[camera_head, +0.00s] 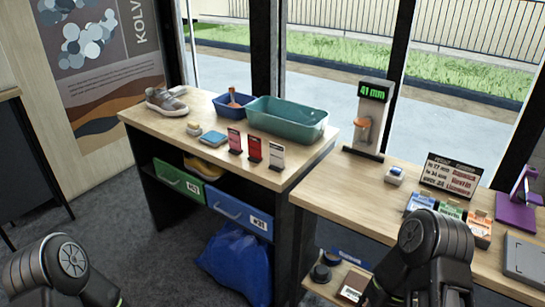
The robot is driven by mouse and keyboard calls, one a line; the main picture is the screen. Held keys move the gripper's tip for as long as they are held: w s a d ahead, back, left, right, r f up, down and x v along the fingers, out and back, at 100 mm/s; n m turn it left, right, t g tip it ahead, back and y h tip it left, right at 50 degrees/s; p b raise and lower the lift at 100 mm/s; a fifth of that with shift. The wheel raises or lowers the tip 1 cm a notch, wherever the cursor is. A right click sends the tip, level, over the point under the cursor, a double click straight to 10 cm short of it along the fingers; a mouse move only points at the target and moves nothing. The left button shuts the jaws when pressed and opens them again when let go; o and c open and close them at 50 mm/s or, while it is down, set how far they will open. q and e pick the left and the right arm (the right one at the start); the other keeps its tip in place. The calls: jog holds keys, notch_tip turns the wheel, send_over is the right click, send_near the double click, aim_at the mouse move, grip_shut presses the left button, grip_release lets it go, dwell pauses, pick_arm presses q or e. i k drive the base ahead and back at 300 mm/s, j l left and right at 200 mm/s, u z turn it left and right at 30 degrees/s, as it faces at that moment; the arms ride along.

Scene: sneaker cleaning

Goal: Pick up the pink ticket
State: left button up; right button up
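Three small upright cards on dark stands are at the front right of the left wooden table (213,147). The leftmost card (234,139) looks pinkish-red, the middle card (254,148) is a stronger red, and the right card (276,156) is mostly white. The leftmost looks most like the pink ticket, but their print is too small to read. Parts of my two arms show at the bottom left and bottom right, well apart from the cards. The fingers of both grippers are outside the view.
A scale-like display (371,112) and a price sign (452,175) stand on the right counter (345,195). Drawers and a blue bag (237,263) are below the left table.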

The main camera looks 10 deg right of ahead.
aim_at(235, 145)
jog(key=i+j, duration=0.95)
jog(key=i+z, duration=0.15)
jog(key=z, duration=1.2)
